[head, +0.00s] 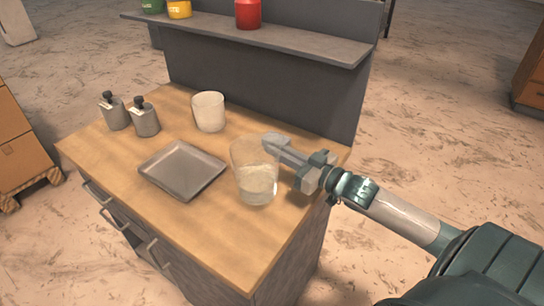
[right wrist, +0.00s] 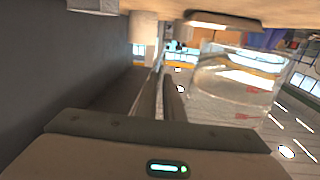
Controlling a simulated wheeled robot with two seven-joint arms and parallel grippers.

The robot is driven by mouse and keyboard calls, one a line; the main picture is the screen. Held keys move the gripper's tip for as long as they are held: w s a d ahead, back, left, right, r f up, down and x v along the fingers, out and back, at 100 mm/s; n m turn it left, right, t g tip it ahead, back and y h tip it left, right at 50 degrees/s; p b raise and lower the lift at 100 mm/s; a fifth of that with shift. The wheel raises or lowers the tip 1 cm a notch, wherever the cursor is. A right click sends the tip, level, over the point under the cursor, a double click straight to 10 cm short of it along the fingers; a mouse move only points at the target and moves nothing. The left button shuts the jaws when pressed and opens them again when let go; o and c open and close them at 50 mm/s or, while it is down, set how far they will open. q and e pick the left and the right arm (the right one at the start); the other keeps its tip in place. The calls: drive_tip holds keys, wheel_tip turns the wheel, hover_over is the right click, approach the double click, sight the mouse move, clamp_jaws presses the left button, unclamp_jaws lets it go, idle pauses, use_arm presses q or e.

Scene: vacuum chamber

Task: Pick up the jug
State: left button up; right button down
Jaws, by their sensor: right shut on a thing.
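The jug (head: 256,172) is a clear glass vessel with some pale contents low inside. It is upright at the right front of the wooden cabinet top; I cannot tell if its base touches the wood. My right gripper (head: 272,143) is at its back right side, near the rim. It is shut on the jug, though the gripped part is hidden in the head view. In the right wrist view the two fingers (right wrist: 160,80) are close together, with the glass jug (right wrist: 235,75) just to their right. My left gripper is not in view.
A grey square tray (head: 182,171) lies left of the jug. A white cup (head: 208,111) stands behind it, and two grey flasks (head: 131,116) stand at the left. A dark back panel with a shelf (head: 280,40) rises behind; free wood lies in front.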

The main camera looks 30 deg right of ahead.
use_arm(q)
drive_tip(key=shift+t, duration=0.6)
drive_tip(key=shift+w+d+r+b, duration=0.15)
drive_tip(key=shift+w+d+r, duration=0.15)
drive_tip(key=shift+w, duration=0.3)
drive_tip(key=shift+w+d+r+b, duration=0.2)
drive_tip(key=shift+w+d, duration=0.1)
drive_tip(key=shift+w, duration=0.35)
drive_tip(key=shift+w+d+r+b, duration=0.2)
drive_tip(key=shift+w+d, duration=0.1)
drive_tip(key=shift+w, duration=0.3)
use_arm(e)
drive_tip(key=s+d+r, duration=0.6)
drive_tip(key=d, duration=0.1)
drive_tip(key=shift+s, duration=0.2)
drive_tip(key=shift+s+d, duration=0.1)
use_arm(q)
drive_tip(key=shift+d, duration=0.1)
use_arm(e)
drive_tip(key=shift+r, duration=0.1)
